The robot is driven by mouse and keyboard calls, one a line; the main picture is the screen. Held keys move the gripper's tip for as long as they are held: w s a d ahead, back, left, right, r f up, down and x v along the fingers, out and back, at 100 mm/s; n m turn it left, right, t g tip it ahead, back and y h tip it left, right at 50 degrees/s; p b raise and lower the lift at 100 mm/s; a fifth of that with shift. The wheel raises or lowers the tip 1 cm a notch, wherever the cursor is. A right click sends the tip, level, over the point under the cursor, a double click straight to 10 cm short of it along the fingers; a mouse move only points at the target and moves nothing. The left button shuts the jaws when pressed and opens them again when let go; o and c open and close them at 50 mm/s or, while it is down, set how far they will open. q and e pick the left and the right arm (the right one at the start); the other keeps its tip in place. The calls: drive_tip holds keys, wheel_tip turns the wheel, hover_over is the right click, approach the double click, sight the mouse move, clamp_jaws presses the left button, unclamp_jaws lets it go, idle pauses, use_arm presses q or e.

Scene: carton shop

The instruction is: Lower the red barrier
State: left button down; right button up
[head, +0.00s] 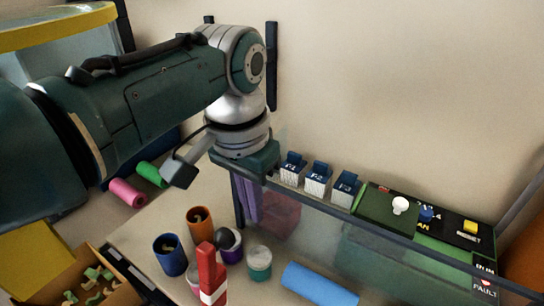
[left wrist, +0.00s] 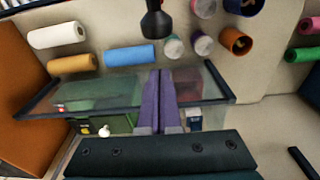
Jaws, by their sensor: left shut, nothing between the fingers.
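The red barrier (head: 211,272) is a red bar with a white band, standing raised at the bottom of the head view, its lower part cut off by the frame. My left gripper (head: 247,212) points down beyond the barrier, near the left end of a clear panel. Its purple fingers are together and empty, also in the left wrist view (left wrist: 160,100). They are apart from the barrier. My right gripper is not in view.
The clear panel (head: 330,232) has a dark frame. Behind it are blue-and-white labelled blocks (head: 318,180) and a green control box (head: 388,207) with a white knob. Several coloured rolls and cups (head: 171,255) crowd the table. A carton (head: 95,262) stands at the lower left.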

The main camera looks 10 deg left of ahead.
use_arm(q)
drive_tip(key=s+p, duration=0.1)
drive_tip(key=s+a+p, duration=0.1)
drive_tip(key=p, duration=0.1)
drive_tip(key=s+p, duration=0.1)
drive_tip(key=shift+s+a+r, duration=0.25)
drive_tip(key=shift+s, duration=0.05)
drive_tip(key=shift+p, duration=0.35)
